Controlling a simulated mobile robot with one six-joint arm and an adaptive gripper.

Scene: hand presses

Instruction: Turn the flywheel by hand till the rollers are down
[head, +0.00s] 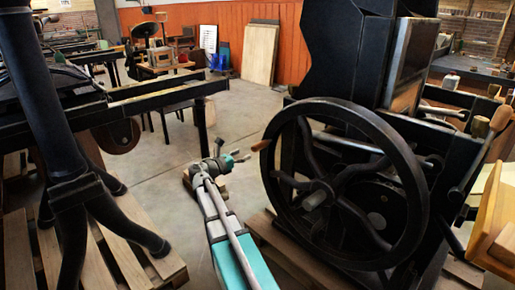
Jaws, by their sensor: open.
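The flywheel (318,190) is a large black wheel with curved spokes and a pale hub, on the left side of a dark press (350,45). A small wooden handle (262,146) sticks out to the left from its rim at the upper left. My gripper (242,156) is open and empty, just left of and slightly below the handle, apparently not touching it. I cannot make out the rollers or their height.
Another dark press (45,130) on a wooden pallet (125,250) stands at the left. The flywheel's press also rests on a pallet (270,235). A wooden board (490,215) juts out at the right. Bare floor (165,185) lies between the presses.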

